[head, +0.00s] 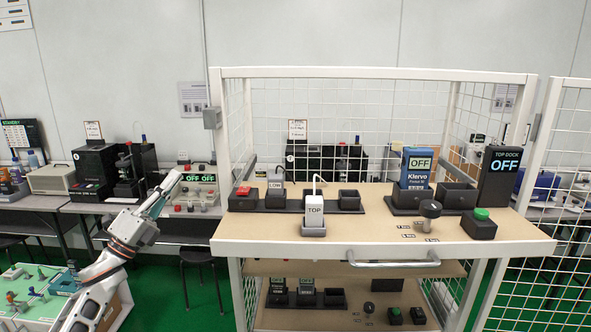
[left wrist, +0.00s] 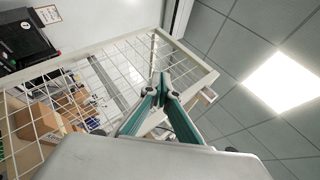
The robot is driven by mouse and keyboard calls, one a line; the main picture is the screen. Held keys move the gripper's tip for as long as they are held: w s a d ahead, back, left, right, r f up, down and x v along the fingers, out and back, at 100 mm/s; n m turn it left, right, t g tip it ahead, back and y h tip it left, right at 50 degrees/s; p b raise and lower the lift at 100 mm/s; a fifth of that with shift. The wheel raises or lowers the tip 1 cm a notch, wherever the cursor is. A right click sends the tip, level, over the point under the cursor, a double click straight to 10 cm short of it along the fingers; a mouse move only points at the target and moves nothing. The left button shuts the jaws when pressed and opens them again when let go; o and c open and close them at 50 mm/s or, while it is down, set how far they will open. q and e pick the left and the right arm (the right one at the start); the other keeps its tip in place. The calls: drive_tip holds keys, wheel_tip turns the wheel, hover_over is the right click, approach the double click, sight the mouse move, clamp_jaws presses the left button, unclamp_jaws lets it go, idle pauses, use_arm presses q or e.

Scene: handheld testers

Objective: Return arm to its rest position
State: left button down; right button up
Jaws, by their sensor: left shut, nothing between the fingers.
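My left gripper (head: 172,183) is raised in the left part of the head view, to the left of the caged bench and clear of it. Its arm comes up from the lower left. In the left wrist view its fingers (left wrist: 165,92) meet at their tips, shut and empty. Behind them are the white mesh cage (left wrist: 130,70) and the ceiling. My right gripper is in neither view.
The bench top (head: 375,228) carries a white TOP tester (head: 314,211), a blue Klervo tester (head: 416,168), a TOP DOCK display (head: 497,172) reading OFF and a green button (head: 481,214). A front handle (head: 394,262) sticks out. A table (head: 40,290) stands lower left.

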use_arm(q)
drive_tip(key=w+a+f+n+t+y, duration=0.1)
drive_tip(key=w+a+f+n+y, duration=0.3)
drive_tip(key=n+y, duration=0.4)
drive_tip(key=w+a+f+n+y, duration=0.3)
drive_tip(key=a+n+y, duration=0.3)
drive_tip(key=n, duration=0.4)
drive_tip(key=a+f+n+g+y, duration=0.35)
drive_tip(key=f+n, duration=0.45)
drive_tip(key=f, duration=0.4)
drive_tip(key=s+d+f+g+h, duration=0.2)
drive_tip(key=s+d+f, duration=0.4)
drive_tip(key=s+f, duration=0.5)
drive_tip(key=s+d+f+g+h, duration=0.1)
drive_tip(key=s+d+f+g, duration=0.1)
drive_tip(key=s+d+f, duration=0.8)
drive_tip(key=s+d+f+g, duration=0.1)
drive_tip(key=s+f, duration=0.3)
drive_tip(key=s, duration=0.4)
drive_tip(key=s+d+f+g+h, duration=0.1)
drive_tip(key=s+d+f, duration=0.1)
drive_tip(key=s+f, duration=0.3)
drive_tip(key=s+d+f+g, duration=0.2)
drive_tip(key=s+f, duration=0.3)
drive_tip(key=s, duration=0.7)
drive_tip(key=shift+s+f, duration=0.2)
drive_tip(key=shift+s, duration=0.05)
